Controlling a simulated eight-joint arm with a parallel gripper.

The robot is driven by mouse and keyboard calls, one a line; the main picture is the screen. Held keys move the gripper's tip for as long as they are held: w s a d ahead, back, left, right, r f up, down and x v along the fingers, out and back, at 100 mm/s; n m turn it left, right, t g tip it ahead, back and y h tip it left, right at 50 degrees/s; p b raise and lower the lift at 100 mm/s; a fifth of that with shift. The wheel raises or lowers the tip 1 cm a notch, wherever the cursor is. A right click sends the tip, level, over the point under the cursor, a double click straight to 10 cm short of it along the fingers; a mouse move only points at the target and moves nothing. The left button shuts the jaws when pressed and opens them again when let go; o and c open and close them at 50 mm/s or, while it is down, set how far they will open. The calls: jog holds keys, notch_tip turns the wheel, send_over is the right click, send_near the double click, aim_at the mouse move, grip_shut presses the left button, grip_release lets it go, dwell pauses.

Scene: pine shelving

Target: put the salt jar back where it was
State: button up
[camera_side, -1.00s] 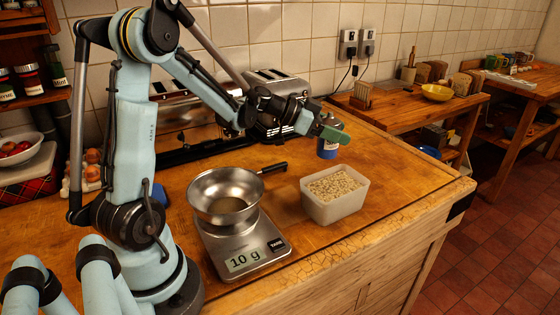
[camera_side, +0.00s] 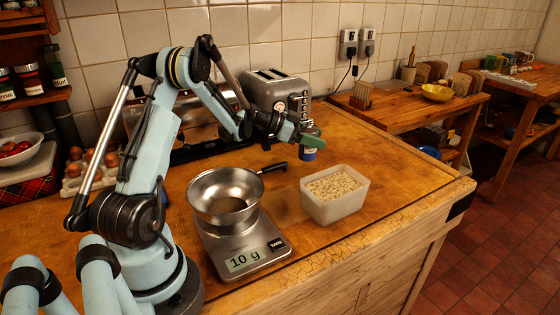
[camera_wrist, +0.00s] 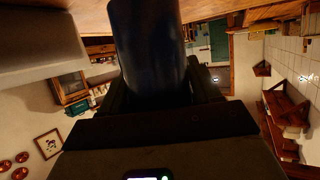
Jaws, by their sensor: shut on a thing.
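The salt jar (camera_side: 309,154) is a small jar with a blue body and a pale label in the side view. My gripper (camera_side: 304,139) is shut on it, and its green fingers cover part of the jar. The jar is above or on the wooden worktop, behind the tub of oats; I cannot tell whether its base touches. In the wrist view the jar (camera_wrist: 150,45) is a dark blue cylinder between the fingers (camera_wrist: 155,95).
A white tub of oats (camera_side: 335,212) stands just in front of the jar. A steel pan (camera_side: 224,208) sits on a scale (camera_side: 240,262) reading 10 g. A toaster (camera_side: 275,93) stands behind. The worktop right of the tub is clear.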

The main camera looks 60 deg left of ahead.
jog(key=shift+f, duration=1.95)
jog(key=shift+f, duration=0.15)
jog(key=o, duration=1.3)
